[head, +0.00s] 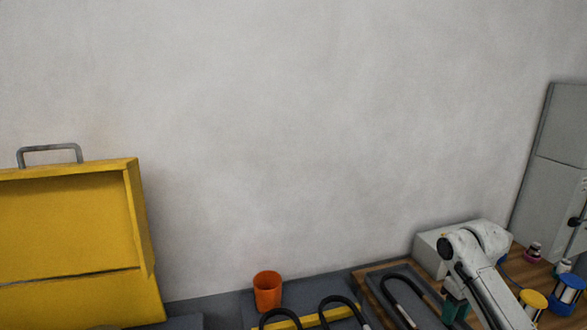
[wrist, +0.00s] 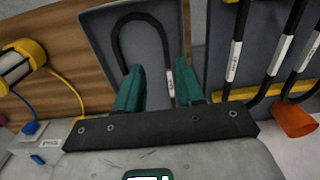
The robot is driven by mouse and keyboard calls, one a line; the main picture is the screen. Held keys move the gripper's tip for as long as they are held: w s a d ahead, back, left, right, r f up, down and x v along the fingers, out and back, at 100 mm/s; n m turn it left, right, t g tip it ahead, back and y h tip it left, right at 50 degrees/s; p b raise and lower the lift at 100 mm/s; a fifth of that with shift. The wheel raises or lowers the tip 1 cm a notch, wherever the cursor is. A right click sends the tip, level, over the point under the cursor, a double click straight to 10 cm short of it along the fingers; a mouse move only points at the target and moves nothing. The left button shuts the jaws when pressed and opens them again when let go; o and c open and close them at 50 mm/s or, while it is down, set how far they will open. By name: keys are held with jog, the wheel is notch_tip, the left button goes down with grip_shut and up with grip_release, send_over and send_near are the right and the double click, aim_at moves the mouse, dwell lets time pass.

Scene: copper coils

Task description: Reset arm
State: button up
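My gripper (wrist: 161,68) shows two green fingers held well apart in the wrist view, with nothing visibly clamped between them. Beyond them lies a grey tray (wrist: 152,12) with a black U-shaped tube (wrist: 121,22) that bears a white label; I cannot tell the height above it. In the head view my white arm reaches in at lower right, and the green fingers (head: 455,311) show partly behind it, beside the tray (head: 432,290) and its tube (head: 388,290).
More black U-shaped tubes (head: 336,297) stand at a yellow rack (head: 310,321). An orange cup (head: 267,291) is behind them. An open yellow case (head: 70,225) fills the left. A grey box (head: 428,252), blue spool (head: 567,292), yellow spool (head: 533,300) and grey cabinet (head: 555,160) are at right.

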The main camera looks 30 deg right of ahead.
jog(key=w+a+f, duration=0.1)
jog(key=a+f, duration=0.1)
jog(key=a, duration=0.7)
jog(key=w+a+f+n+t+y, duration=0.1)
jog(key=a+f, duration=0.2)
jog(key=a, duration=0.5)
jog(key=w+a+f+t+y, duration=0.1)
jog(key=a+f, duration=0.2)
jog(key=a, duration=0.6)
jog(key=shift+a+n, duration=0.3)
jog(key=s+a+f, duration=0.4)
jog(key=s+a, duration=0.4)
jog(key=s, duration=0.4)
jog(key=s+d+g+h, duration=0.1)
jog(key=s+h, duration=0.1)
jog(key=s, duration=0.8)
jog(key=shift+d+r, duration=0.2)
jog(key=shift+d, duration=0.15)
